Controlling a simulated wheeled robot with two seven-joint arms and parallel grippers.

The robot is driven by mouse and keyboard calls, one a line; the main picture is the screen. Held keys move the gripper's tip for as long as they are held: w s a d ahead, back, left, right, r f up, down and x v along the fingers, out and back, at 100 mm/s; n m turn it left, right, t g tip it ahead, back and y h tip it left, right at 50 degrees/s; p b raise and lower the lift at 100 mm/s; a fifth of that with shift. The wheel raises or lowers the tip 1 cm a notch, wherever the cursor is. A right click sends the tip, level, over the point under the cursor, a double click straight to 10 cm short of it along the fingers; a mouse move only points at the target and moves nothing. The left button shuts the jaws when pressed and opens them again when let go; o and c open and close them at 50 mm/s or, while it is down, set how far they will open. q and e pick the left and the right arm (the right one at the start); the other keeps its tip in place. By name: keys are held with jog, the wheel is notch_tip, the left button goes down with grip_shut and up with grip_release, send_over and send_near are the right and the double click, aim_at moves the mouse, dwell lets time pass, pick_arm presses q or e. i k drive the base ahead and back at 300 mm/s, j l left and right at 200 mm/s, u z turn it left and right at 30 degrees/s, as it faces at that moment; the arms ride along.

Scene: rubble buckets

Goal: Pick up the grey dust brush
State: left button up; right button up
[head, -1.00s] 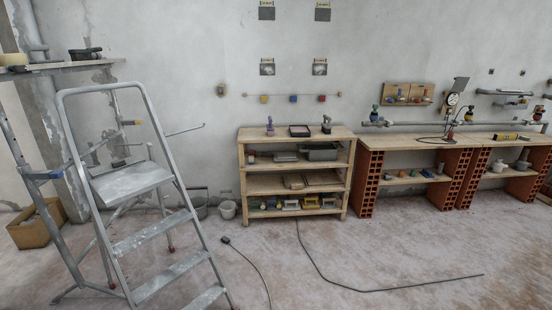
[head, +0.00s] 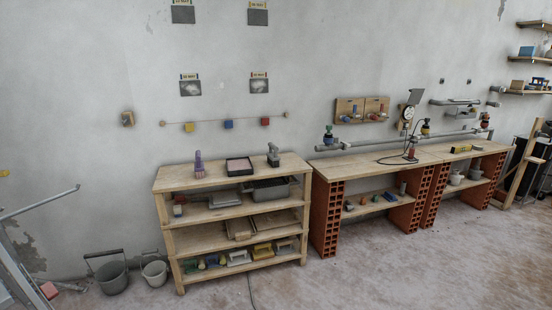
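A dark grey upright item (head: 273,156) stands at the right end of the top board of the wooden shelf unit (head: 180,180). It may be the grey dust brush, but it is too small to tell for sure. A purple upright item (head: 199,164), brush-like in outline, stands towards the left of the same board. A shallow dark-rimmed tray (head: 239,166) lies between them. Neither of my grippers is in view.
A stepladder (head: 18,268) shows at the lower left edge. A dark bucket (head: 112,277) and a lighter bucket (head: 154,270) stand left of the shelf unit. A brick-legged bench (head: 375,160) stands to the right. Floor in front is mostly clear, with a thin cable.

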aim_at(274, 160)
jog(key=i+l+u, duration=0.35)
jog(key=i, duration=0.3)
jog(key=i+l+u, duration=0.35)
jog(key=i, duration=0.25)
jog(key=l, duration=0.15)
